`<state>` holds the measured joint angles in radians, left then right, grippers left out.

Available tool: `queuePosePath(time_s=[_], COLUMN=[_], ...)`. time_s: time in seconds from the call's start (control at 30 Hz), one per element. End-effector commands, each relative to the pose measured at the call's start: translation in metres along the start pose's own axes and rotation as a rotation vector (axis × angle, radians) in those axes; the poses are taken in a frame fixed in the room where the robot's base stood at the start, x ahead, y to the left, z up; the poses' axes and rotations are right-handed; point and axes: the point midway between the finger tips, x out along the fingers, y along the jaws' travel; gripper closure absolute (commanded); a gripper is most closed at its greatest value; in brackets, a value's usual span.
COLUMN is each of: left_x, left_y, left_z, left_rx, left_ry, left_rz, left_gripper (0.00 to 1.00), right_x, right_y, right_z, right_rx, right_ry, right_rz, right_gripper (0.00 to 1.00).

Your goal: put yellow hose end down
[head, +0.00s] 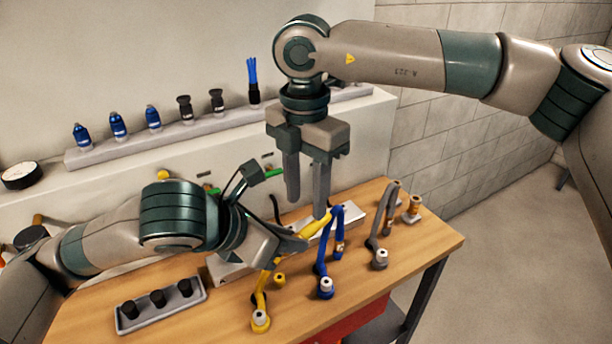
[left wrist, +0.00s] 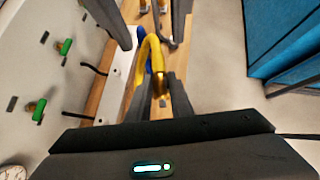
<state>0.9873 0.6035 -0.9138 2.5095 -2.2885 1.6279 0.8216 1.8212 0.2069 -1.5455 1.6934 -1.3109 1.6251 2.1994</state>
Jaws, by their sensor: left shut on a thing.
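The yellow hose (head: 316,225) arches over the wooden table, with a white-capped lower end (head: 260,319) at the table's front edge. My left gripper (head: 304,239) is shut on the yellow hose near its other end. In the left wrist view the yellow hose (left wrist: 151,48) bends in an arch, and its brass-coloured end (left wrist: 161,88) is between the fingers of my left gripper (left wrist: 160,80). My right gripper (head: 308,208) points down just above the yellow hose's arch, its fingers apart and nothing seen between them. Whether it touches the hose is unclear.
A blue hose (head: 322,256) stands close to the right, then a grey hose (head: 378,232) and an orange-brown fitting (head: 412,208). A grey tray (head: 127,323) with black pieces is at the left front. The table's right front corner is clear.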

Motion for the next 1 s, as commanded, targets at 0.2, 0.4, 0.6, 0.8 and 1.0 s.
queuePosePath(time_s=[0.2,0.4,0.6,0.8,1.0], left_x=[0.000,0.000,0.000,0.000,0.000], left_y=[0.000,0.000,0.000,0.000,0.000], left_z=[0.000,0.000,0.000,0.000,0.000], left_rx=[0.000,0.000,0.000,0.000,0.000], left_ry=[0.000,0.000,-0.001,0.000,0.000], left_rz=[0.000,0.000,0.000,0.000,0.000], left_gripper=[1.00,1.00,1.00,1.00,1.00], right_x=[0.036,0.059,0.069,0.070,0.070], right_y=[-0.001,0.000,0.000,0.000,0.000], right_z=[0.000,0.001,0.000,0.001,0.000], right_rx=[0.000,0.001,0.001,0.001,0.001], right_ry=[0.001,0.000,0.000,0.000,0.000], right_rz=[-0.002,-0.001,0.000,0.000,0.000], right_gripper=[0.61,0.61,0.61,0.61,0.85])
